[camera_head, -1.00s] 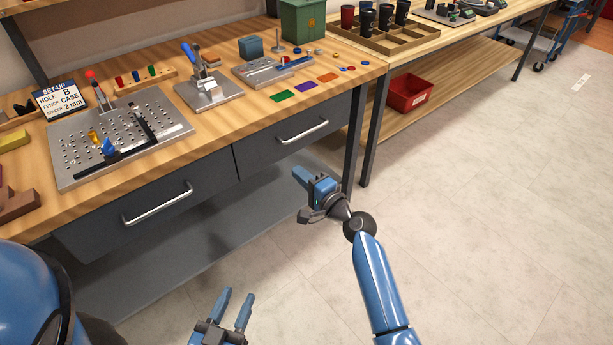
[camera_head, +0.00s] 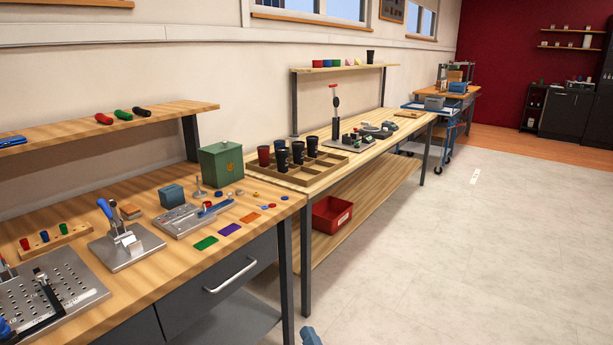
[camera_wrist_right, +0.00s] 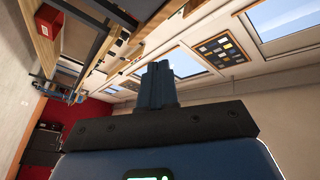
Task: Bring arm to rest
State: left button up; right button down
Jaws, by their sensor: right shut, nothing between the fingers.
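My right gripper (camera_wrist_right: 158,86) shows in the right wrist view with its blue fingers together and nothing between them. In the head view only a small blue tip of my right gripper (camera_head: 310,336) shows at the bottom edge, in front of the workbench and clear of it. The rest of my right arm is out of that picture. My left gripper is in neither view.
The wooden workbench (camera_head: 150,290) holds a perforated fixture plate (camera_head: 75,285), a blue-handled clamp (camera_head: 122,240) and a green box (camera_head: 221,164). A second bench (camera_head: 345,160) carries a cup tray (camera_head: 270,176), with a red bin (camera_head: 331,214) below. The floor (camera_head: 470,260) at right is open.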

jog(key=s+d+f+n+h, duration=0.2)
jog(key=s+d+f+h, duration=0.15)
jog(key=s+d, duration=0.85)
jog(key=s+d+f+n+h, duration=0.3)
jog(key=s+d, duration=0.5)
jog(key=s, duration=0.9)
notch_tip(320, 180, up, 19)
jog(key=m+h+p, duration=0.1)
jog(key=p, duration=1.7)
jog(key=shift+d+r+m+g+h, duration=0.2)
jog(key=shift+d+m+g+h, duration=0.1)
jog(key=shift+d+h, duration=0.05)
